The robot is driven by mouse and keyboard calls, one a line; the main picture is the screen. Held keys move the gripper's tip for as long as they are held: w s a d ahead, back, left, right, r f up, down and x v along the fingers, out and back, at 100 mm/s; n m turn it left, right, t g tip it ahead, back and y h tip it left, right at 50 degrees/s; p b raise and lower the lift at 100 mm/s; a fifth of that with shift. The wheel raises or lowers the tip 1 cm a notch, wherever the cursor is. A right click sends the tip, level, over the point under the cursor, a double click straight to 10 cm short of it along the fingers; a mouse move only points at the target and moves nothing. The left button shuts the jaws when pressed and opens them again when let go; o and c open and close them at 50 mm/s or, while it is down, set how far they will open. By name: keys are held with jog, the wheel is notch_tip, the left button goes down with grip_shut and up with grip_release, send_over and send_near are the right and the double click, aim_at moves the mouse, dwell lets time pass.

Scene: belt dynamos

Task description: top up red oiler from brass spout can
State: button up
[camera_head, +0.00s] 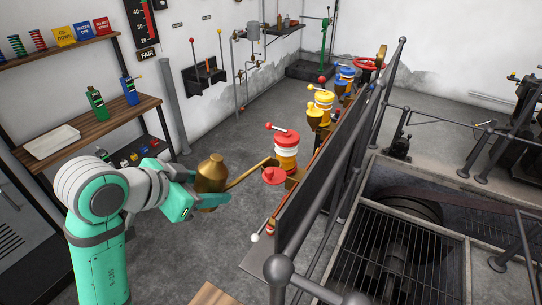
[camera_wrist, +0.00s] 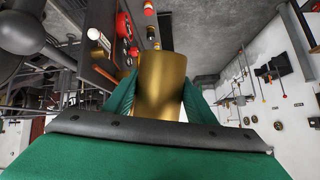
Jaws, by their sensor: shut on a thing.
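The brass spout can (camera_head: 212,170) is in my gripper (camera_head: 208,200), whose green fingers are shut around its body. The can is off the floor and looks roughly upright. Its long spout reaches right and up, its tip close to the red oiler (camera_head: 286,143); I cannot tell whether they touch. The red oiler has a red top over white and orange bands. A round red disc (camera_head: 274,175) sits just below it, nearer to me. In the wrist view the can's brass body (camera_wrist: 162,85) stands between both fingers and hides what is behind it.
A yellow oiler (camera_head: 323,98) and a blue oiler (camera_head: 347,73) stand farther along the same row. A dark panel and grey railing (camera_head: 345,160) run just right of the oilers. Wooden shelves (camera_head: 85,130) are at left. Grey floor left of the row is clear.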

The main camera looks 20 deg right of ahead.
aim_at(198, 177)
jog(key=shift+a+r+m+y, duration=0.2)
jog(key=shift+r+m+y, duration=0.1)
jog(key=shift+r+y, duration=0.8)
dwell(3.8)
jog(key=shift+r, duration=0.5)
dwell(0.4)
dwell(0.6)
jog(key=shift+d+f+h, duration=0.15)
jog(key=shift+d+h, duration=0.05)
jog(key=shift+h, duration=0.45)
jog(key=shift+d+f+h, duration=0.1)
jog(key=shift+d+h, duration=0.05)
jog(key=shift+h, duration=0.5)
jog(key=shift+d+f+n+h, duration=0.5)
jog(key=shift+n+h, duration=0.1)
jog(key=shift+h, duration=0.3)
jog(key=shift+d+f+n+t+h, duration=0.35)
jog(key=shift+d+h, duration=0.25)
jog(key=shift+h, duration=0.3)
jog(key=shift+r, duration=0.1)
